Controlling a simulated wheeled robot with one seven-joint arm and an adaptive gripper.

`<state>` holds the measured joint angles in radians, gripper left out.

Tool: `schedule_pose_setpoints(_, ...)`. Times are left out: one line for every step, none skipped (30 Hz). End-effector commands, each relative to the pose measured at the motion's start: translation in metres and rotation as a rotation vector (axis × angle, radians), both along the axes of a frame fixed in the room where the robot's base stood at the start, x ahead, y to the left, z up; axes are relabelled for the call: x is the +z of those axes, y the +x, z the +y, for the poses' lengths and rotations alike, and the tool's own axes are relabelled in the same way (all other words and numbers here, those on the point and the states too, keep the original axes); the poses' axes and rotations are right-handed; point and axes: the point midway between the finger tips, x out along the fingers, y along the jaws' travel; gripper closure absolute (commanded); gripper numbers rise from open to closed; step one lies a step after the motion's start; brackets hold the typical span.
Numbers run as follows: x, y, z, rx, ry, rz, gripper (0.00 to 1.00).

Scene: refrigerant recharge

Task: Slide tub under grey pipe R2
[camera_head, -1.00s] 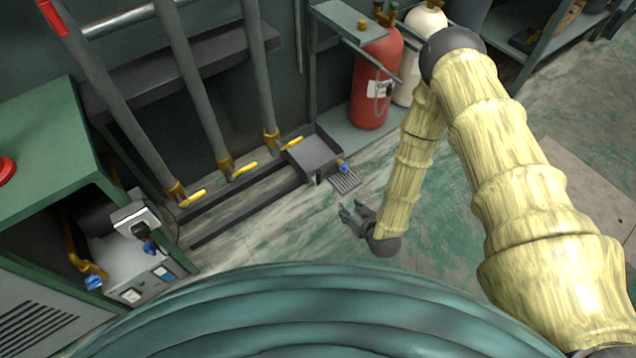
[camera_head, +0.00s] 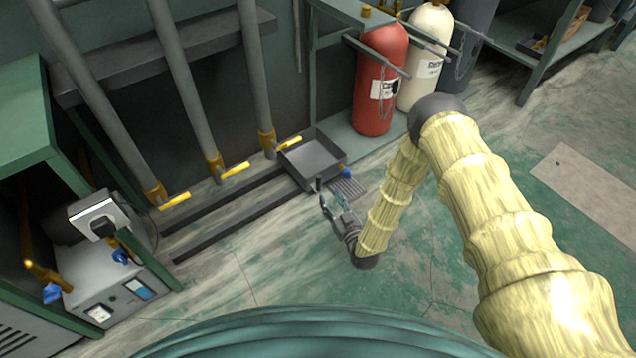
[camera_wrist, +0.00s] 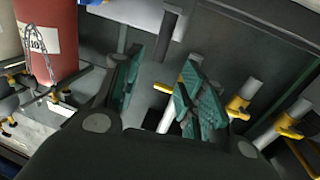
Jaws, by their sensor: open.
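The tub (camera_head: 309,160) is a shallow, dark grey square tray on the floor. It sits at the foot of the rightmost grey pipe (camera_head: 256,75), by its yellow valve handle. A middle grey pipe (camera_head: 186,90) and a left grey pipe (camera_head: 95,100) stand further left. I can read no R2 label. My gripper (camera_head: 334,207) is open and empty, low in front of the tub's near side. Contact with the tub cannot be told.
Dark floor rails (camera_head: 225,222) run left from the tub below the pipes. Red (camera_head: 380,85) and cream (camera_head: 425,60) cylinders stand behind. A grey machine (camera_head: 110,285) is at left. Front floor is open.

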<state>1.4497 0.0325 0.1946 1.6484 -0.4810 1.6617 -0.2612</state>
Motion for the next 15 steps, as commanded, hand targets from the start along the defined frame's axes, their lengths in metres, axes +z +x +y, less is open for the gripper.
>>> schedule_pose_setpoints(-0.001, 0.004, 0.002, 0.000, 0.000, -0.003, 0.59)
schedule_pose_setpoints(-0.001, 0.007, 0.003, 0.000, 0.000, -0.003, 0.59)
schedule_pose_setpoints(-0.001, 0.011, 0.005, 0.000, 0.001, -0.004, 0.59)
schedule_pose_setpoints(-0.001, 0.015, 0.007, 0.001, 0.001, -0.003, 0.59)
schedule_pose_setpoints(-0.002, 0.018, 0.009, 0.001, 0.001, -0.003, 0.59)
schedule_pose_setpoints(-0.002, 0.024, 0.012, 0.001, 0.002, -0.002, 0.59)
schedule_pose_setpoints(-0.002, 0.029, 0.014, 0.001, 0.002, -0.002, 0.59)
schedule_pose_setpoints(-0.002, 0.033, 0.016, 0.001, 0.002, -0.002, 0.59)
schedule_pose_setpoints(-0.002, 0.040, 0.019, 0.001, 0.001, -0.003, 0.59)
schedule_pose_setpoints(-0.002, 0.044, 0.021, 0.000, 0.002, -0.004, 0.59)
schedule_pose_setpoints(-0.002, 0.049, 0.023, 0.000, 0.001, -0.002, 0.59)
schedule_pose_setpoints(-0.003, 0.054, 0.025, 0.000, 0.001, 0.000, 0.59)
schedule_pose_setpoints(-0.003, 0.058, 0.027, 0.000, 0.002, -0.001, 0.59)
schedule_pose_setpoints(-0.003, 0.062, 0.029, 0.000, 0.002, -0.001, 0.59)
schedule_pose_setpoints(-0.002, 0.068, 0.032, 0.000, 0.002, -0.001, 0.59)
